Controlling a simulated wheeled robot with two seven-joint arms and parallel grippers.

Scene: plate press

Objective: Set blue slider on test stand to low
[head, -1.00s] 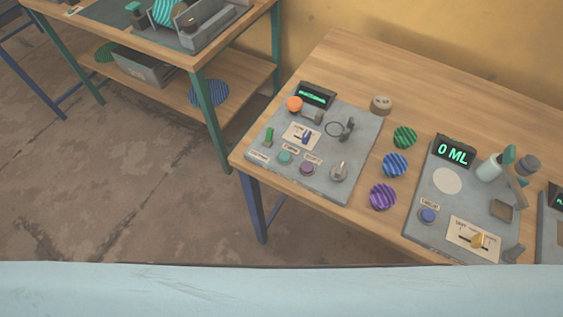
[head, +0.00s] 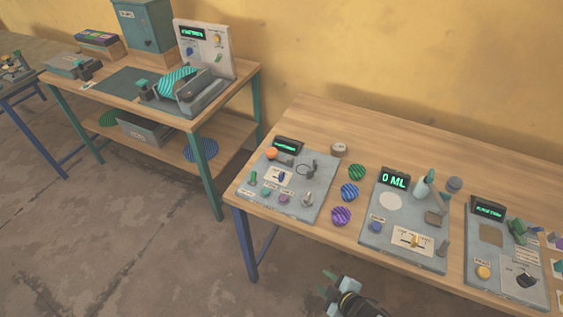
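A grey panel (head: 262,200) with a small green-lit display stands on the wooden table to the right. On it a small blue slider (head: 281,177) sits on a white labelled plate; its exact setting is too small to read. My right gripper (head: 327,283) shows at the bottom, in front of the table's front edge, well short of the panel. Its fingers look apart, with nothing seen between them. My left gripper is not in view.
The panel also carries an orange knob (head: 271,154) and a grey lever (head: 307,199). Striped discs, such as the purple one (head: 341,216), lie beside it. A panel reading 0 ML (head: 395,180) stands further right. Another workbench (head: 245,82) is at the left.

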